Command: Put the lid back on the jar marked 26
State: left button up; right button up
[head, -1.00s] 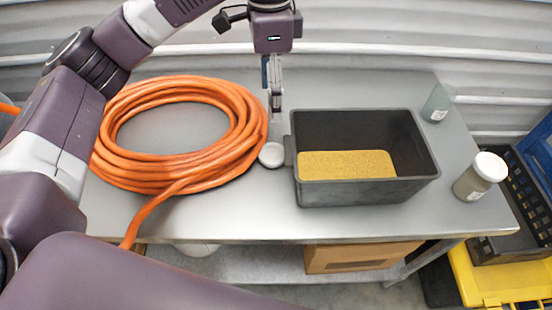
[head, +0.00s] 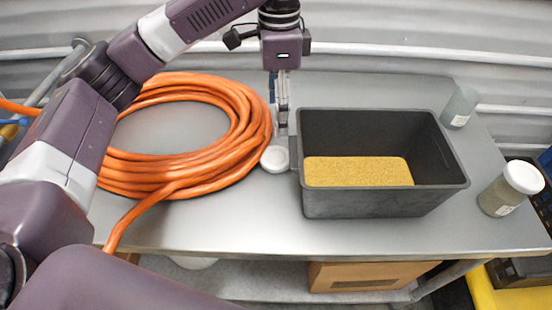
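A round white lid (head: 275,159) lies on the metal table between the orange hose and the dark bin. An open jar (head: 460,107), grey-green and without a lid, stands at the back right of the table. A second jar (head: 503,190) with a white lid on it stands at the right edge. Both jars carry small white labels, too small to read. My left gripper (head: 282,126) points down just behind the lid, apparently above the table. Its fingers show nearly edge-on, so their opening cannot be told. My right gripper is not in view.
A coil of orange hose (head: 225,95) covers the left of the table (head: 270,225). A dark bin (head: 385,203) with yellow-brown grains stands in the middle, close to the lid and between it and the jars. A corrugated wall (head: 400,25) is behind. A cardboard box (head: 365,276) sits below.

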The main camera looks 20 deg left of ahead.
pick_arm(q)
send_over(278, 157)
notch_tip(278, 157, down, 8)
jog(key=shift+r, duration=0.1)
dwell(0.3)
notch_tip(278, 157, down, 6)
jog(key=shift+f+p, duration=0.2)
jog(key=shift+p, duration=0.25)
jog(key=c, duration=0.6)
